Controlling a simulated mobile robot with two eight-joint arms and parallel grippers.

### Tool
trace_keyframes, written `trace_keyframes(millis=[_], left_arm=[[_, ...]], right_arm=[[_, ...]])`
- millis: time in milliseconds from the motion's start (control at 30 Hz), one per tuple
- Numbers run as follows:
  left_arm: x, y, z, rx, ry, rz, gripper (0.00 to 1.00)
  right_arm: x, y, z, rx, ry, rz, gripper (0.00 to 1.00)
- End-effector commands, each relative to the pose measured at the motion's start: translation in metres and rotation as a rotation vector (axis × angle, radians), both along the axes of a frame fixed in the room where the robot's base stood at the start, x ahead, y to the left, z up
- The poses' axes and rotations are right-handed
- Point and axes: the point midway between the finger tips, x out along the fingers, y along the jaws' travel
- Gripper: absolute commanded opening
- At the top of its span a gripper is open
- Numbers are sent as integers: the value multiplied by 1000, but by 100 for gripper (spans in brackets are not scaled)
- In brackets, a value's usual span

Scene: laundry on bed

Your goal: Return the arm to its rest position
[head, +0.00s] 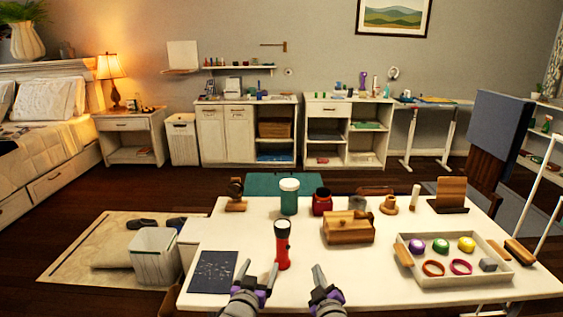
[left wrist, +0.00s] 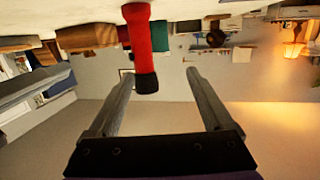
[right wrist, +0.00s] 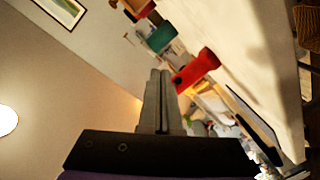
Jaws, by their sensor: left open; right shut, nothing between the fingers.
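My left gripper (head: 256,272) is low in the middle of the head view, at the near side of the white table. Its two fingers stand apart with nothing between them in the left wrist view (left wrist: 163,95). A red flashlight (head: 282,245) with a black end stands upright on the table just beyond it. The flashlight also shows ahead of the fingers in the left wrist view (left wrist: 139,45). My right gripper (head: 322,280) is to the right of the left one, near the table's front edge. Its fingers are together and empty in the right wrist view (right wrist: 158,100).
The white table (head: 350,275) carries a dark panel (head: 212,272) at left, a wooden box (head: 348,227), a teal jar (head: 289,197), a red jar (head: 322,202) and a white tray (head: 455,283) of small items at right. A bin (head: 156,257) stands left of the table.

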Motion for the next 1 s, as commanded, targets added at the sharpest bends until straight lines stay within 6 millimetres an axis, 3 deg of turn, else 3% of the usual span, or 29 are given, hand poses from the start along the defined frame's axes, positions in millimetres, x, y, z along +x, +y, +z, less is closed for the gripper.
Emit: trace_keyframes(millis=[100, 300, 500, 600, 867, 900, 1000], left_arm=[[-48, 35, -7, 32, 156, 63, 84], [-146, 80, -37, 74, 438, 140, 84], [-253, 106, -74, 93, 703, 178, 84], [-297, 112, -90, 97, 806, 183, 84], [-394, 117, -128, 95, 1029, 176, 84], [-393, 117, -109, 96, 1020, 175, 84], [-392, 117, -79, 95, 1007, 175, 84]], right_arm=[[-47, -12, -3, 99, 179, -1, 0], [-143, -33, -27, 273, 498, -80, 0], [-249, -54, -61, 421, 777, -242, 0], [-294, -63, -76, 475, 881, -329, 0], [-392, -81, -111, 575, 1077, -557, 0], [-391, -81, -92, 578, 1069, -552, 0], [-390, -80, -62, 579, 1057, -544, 0]])
